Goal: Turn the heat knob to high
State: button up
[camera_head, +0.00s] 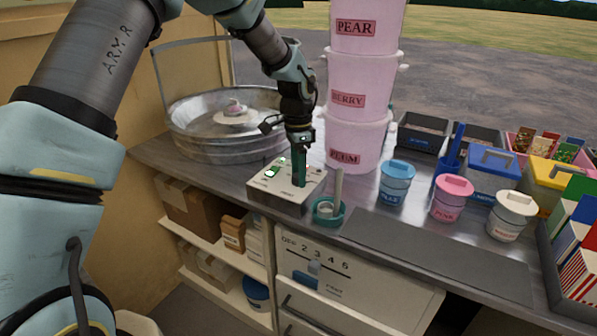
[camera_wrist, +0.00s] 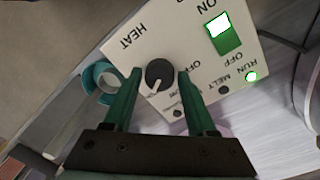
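The heat knob (camera_wrist: 159,72) is a round black dial with a white pointer mark, on a pale control box (camera_wrist: 150,30) marked HEAT. In the wrist view its mark points toward the lower left of the picture. My gripper (camera_wrist: 159,78) has its two green fingers on either side of the knob, with a narrow gap seeming to show at each side. I cannot tell whether the fingertips reach down around it. In the head view my gripper (camera_head: 300,172) points down over the control box (camera_head: 275,190) and hides the knob.
A green rocker switch (camera_wrist: 222,34) and a lit green RUN lamp (camera_wrist: 252,76) are on the box; the MELT lamp (camera_wrist: 223,90) is dark. A teal cup (camera_head: 328,210) stands close right. A metal bowl (camera_head: 195,145) and pink tubs (camera_head: 360,120) stand behind.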

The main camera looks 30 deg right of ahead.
jog(key=shift+o, duration=1.2)
notch_tip(320, 180, up, 11)
jog(key=b, duration=0.2)
jog(key=shift+w+b, duration=0.25)
jog(key=shift+b, duration=0.05)
jog(key=shift+f, duration=0.1)
